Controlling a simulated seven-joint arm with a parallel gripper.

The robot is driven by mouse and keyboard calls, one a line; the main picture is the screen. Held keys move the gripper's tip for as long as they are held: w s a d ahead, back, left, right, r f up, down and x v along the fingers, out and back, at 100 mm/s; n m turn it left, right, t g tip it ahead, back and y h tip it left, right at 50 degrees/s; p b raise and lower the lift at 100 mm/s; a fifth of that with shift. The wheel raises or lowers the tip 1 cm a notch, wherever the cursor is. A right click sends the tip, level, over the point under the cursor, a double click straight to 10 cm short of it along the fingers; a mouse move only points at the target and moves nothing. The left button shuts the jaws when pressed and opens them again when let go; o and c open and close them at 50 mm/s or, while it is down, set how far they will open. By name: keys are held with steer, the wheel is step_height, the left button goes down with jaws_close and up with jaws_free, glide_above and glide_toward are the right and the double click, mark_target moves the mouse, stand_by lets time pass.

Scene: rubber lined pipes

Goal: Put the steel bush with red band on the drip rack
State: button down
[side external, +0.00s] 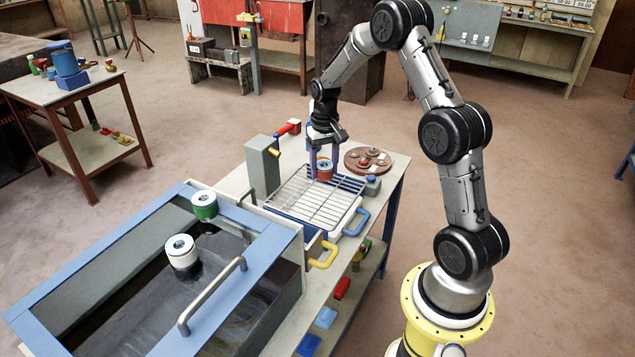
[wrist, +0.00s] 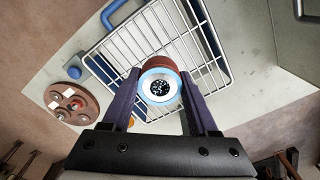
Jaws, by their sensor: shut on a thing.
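The steel bush with red band (side external: 325,170) is held upright between the purple fingers of my gripper (side external: 322,158), at the far end of the drip rack (side external: 306,201). In the wrist view, the bush (wrist: 160,88) shows a pale blue rim, a dark speckled centre and a brownish-red side. My gripper (wrist: 161,93) is shut on it, one finger on each side.
A blue-rimmed tank (side external: 262,238) with dark liquid stands at the near left. A green-banded bush (side external: 204,205) and a white bush (side external: 181,251) are there. A round brown plate (side external: 369,161) with small parts lies right of my gripper. A grey box post (side external: 263,166) stands left of the rack.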

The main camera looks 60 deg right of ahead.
mark_target(317, 192)
steer(key=w+f, duration=0.1)
steer(key=w+d+f, duration=0.1)
steer(key=w+f, duration=0.1)
steer(key=f, duration=0.1)
steer(key=shift+d, duration=0.35)
steer(key=shift+w+f, duration=0.1)
steer(key=shift+f, duration=1.6)
steer(key=shift+f, duration=0.2)
steer(key=shift+c, duration=0.8)
jaws_free()
steer(key=shift+r, duration=0.1)
